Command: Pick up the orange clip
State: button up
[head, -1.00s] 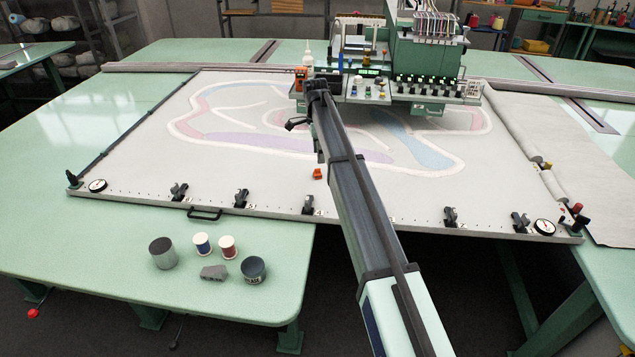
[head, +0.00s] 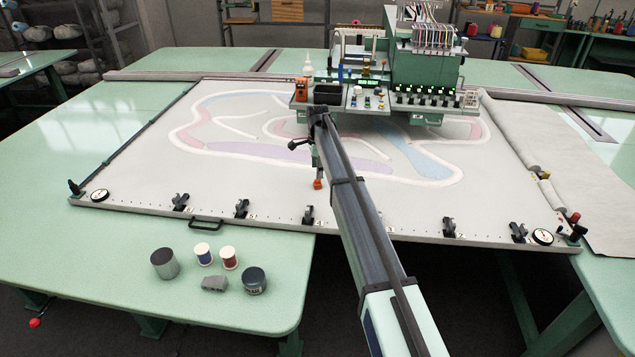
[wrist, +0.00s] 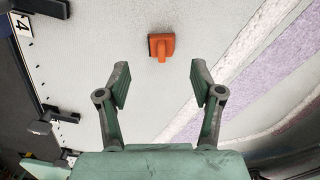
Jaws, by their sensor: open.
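The orange clip (head: 318,184) lies on the pale stretched cloth (head: 262,190), inside the frame's front edge. In the wrist view the orange clip (wrist: 161,46) shows whole, with a dark end on its left side. My gripper (wrist: 160,80) is open and empty in the wrist view. The clip appears beyond the fingertips, centred between them and apart from both. In the head view my gripper (head: 317,168) hangs near the clip, just behind or above it. The exact height over the cloth is hard to tell.
Black clamps, such as one at the front edge (head: 308,215), line the frame near the clip. The tufting machine (head: 420,75) stands behind. Several spools and pots, including a dark pot (head: 254,280), stand on the green table (head: 120,290). Cloth around the clip is clear.

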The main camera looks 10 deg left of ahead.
aim_at(317, 183)
jog(key=shift+w+f+p, duration=0.15)
jog(key=shift+f+p, duration=1.3)
jog(key=shift+f, duration=1.55)
jog(key=c, duration=1.2)
